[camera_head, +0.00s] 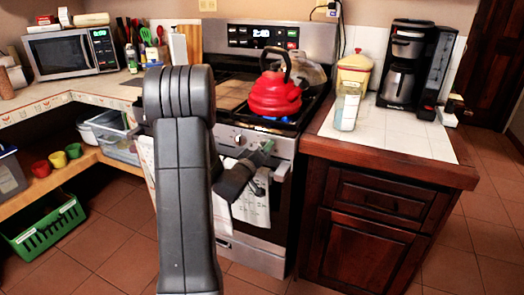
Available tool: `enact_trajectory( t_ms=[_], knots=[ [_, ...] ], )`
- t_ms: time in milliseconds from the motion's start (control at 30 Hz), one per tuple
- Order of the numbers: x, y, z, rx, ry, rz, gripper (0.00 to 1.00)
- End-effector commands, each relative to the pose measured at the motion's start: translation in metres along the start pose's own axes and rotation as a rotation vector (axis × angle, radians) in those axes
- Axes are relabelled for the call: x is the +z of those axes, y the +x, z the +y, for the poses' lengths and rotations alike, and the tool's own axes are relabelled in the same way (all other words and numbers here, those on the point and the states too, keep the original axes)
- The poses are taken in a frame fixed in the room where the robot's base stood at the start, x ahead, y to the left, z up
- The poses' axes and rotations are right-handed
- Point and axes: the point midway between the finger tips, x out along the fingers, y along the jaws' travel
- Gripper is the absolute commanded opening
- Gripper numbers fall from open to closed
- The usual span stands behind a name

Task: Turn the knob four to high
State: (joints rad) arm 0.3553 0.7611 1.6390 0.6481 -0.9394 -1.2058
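The stove (283,150) stands in the middle of the view, with a steel front panel below its cooktop. A small round knob (240,139) shows on that panel just right of my arm. Other knobs are hidden by my arm and gripper or too small to make out. I cannot tell which is knob four or how it is set. My gripper (267,149) is in front of the panel, to the right of the visible knob. I cannot tell whether it touches the panel, or whether its fingers are open.
A red kettle (275,94) sits on the cooktop, with a blue glow beneath it. Papers or towels (252,203) hang on the oven front. A dark wood cabinet (372,220) stands close on the right. A green crate (45,228) lies on the floor at left.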

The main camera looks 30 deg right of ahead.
Motion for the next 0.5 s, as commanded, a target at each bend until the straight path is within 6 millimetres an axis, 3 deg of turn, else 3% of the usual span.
enact_trajectory(
  t_ms=[500],
  knots=[
    [-0.001,-0.108,-0.001,-0.003,-0.001,0.002,0.64]
  ],
)
